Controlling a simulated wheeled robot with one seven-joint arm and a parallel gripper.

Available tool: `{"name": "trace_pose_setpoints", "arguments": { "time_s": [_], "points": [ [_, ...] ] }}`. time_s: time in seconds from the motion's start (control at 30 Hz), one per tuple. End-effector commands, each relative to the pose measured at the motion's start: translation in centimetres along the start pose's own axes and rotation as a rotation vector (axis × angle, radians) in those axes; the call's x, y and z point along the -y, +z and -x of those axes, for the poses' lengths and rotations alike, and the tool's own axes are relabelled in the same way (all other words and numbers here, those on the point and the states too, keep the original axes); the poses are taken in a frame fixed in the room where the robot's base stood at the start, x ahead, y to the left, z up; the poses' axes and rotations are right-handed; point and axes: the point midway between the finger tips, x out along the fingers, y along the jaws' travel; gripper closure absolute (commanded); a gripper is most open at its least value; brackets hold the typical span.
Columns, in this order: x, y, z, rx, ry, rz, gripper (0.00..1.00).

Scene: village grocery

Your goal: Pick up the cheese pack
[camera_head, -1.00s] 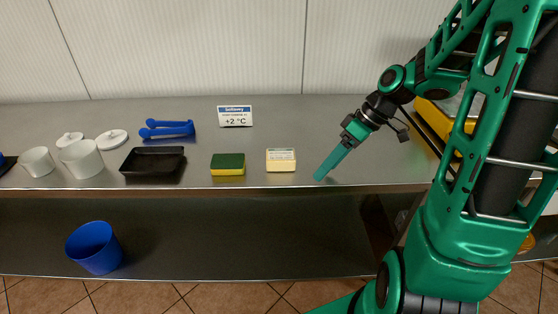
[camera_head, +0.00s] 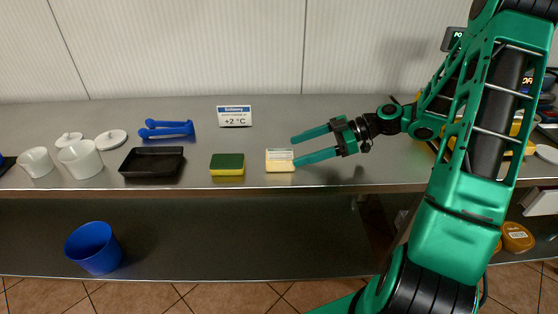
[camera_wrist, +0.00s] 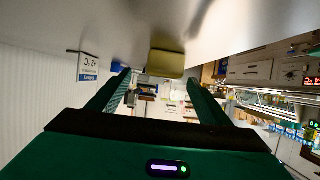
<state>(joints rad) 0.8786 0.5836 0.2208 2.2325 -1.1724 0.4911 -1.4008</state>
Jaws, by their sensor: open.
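The cheese pack (camera_head: 279,160) is a small pale-yellow block with a white label, on the steel counter near its front edge. It also shows in the wrist view (camera_wrist: 166,63), beyond and between the fingers. My gripper (camera_head: 294,150) is open and empty, pointing left, with its fingertips close to the pack's right side. In the head view one finger is farther back and the other overlaps the pack's right edge. I cannot tell whether they touch.
A green-and-yellow sponge (camera_head: 227,164) lies left of the pack. A temperature sign (camera_head: 235,116) stands behind. A blue bucket (camera_head: 93,248) is on the lower shelf.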

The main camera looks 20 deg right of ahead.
Motion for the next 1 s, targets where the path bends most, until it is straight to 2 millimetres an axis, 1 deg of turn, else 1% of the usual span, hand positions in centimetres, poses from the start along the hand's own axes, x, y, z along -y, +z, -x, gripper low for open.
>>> {"name": "trace_pose_setpoints", "arguments": {
  "time_s": [0.03, 0.1, 0.27, 0.6, 0.73, 0.93, 0.97, 1.0],
  "points": [
    [0.1, -0.1, -0.7, -0.001, -0.004, 0.0, 0.28],
    [0.1, 0.0, -1.4, 0.0, -0.004, -0.001, 0.28],
    [0.2, -0.1, -2.4, 0.001, -0.006, -0.001, 0.28],
    [0.8, -0.2, -6.7, 0.001, -0.008, 0.0, 0.28],
    [0.7, -0.2, -7.3, 0.001, -0.006, 0.0, 0.28],
    [0.7, -0.2, -7.3, 0.002, -0.005, 0.0, 0.28],
    [0.7, -0.2, -7.3, 0.002, -0.005, 0.0, 0.35],
    [0.7, -0.2, -7.3, 0.002, -0.005, 0.0, 0.45]
  ]
}}
